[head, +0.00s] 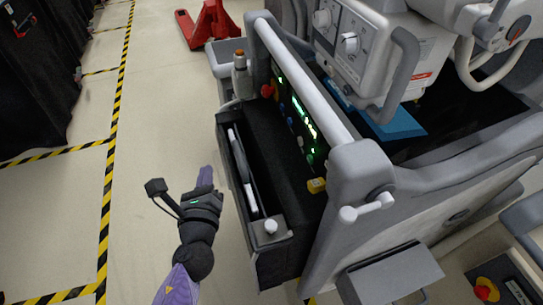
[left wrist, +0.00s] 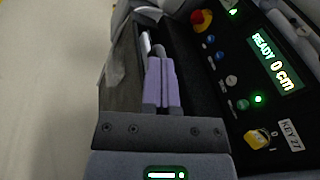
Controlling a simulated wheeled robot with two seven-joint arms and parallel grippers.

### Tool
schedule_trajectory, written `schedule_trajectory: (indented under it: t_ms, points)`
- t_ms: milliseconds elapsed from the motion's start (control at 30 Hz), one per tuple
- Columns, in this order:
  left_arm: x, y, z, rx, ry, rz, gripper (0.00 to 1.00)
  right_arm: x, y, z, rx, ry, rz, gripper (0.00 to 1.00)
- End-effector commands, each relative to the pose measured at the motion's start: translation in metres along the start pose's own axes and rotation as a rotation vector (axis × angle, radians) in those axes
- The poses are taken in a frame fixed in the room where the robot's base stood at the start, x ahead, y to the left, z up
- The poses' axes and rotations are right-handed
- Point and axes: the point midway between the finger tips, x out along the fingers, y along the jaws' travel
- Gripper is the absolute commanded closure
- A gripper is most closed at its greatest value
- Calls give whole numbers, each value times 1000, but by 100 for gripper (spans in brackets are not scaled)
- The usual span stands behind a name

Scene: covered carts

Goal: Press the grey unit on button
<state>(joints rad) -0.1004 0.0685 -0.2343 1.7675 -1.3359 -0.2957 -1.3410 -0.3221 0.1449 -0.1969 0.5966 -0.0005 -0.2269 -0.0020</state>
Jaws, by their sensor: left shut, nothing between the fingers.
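The grey unit (head: 350,160) stands right of centre in the head view, its dark control panel (head: 291,115) showing lit green text. In the left wrist view the panel has a display (left wrist: 275,62) reading "READY 0 cm". Below it are a green button (left wrist: 242,104) beside a lit green lamp (left wrist: 258,99), a pale button (left wrist: 231,81), blue buttons (left wrist: 211,39), a red knob (left wrist: 201,20) and a yellow key switch (left wrist: 257,140). My left gripper (head: 205,176) is shut and empty, left of the unit and apart from the panel. It also shows in the left wrist view (left wrist: 160,62). My right gripper is out of view.
A dark open tray (head: 240,170) on the unit's side lies between my left gripper and the panel. A grey handle bar (head: 300,80) runs above the panel. Open floor (head: 150,130) with yellow-black tape lies left. A red pallet jack (head: 210,22) stands behind.

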Motion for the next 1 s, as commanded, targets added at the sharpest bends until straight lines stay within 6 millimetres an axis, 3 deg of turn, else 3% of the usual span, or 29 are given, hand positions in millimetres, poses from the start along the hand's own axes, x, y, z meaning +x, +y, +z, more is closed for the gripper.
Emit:
schedule_trajectory:
  t_ms: [100, 200, 300, 433, 1000]
  points:
    - [16, -44, -23, 544, 13, -260, 100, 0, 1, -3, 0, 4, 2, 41]
    - [20, -64, -46, 868, 22, -423, 100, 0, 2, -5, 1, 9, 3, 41]
    - [19, -72, -61, 1046, 27, -516, 100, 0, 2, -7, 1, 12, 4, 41]
    - [19, -74, -67, 1113, 29, -551, 100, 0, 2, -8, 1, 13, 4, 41]
    - [11, -85, -72, 1102, 29, -546, 100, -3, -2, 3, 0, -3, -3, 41]
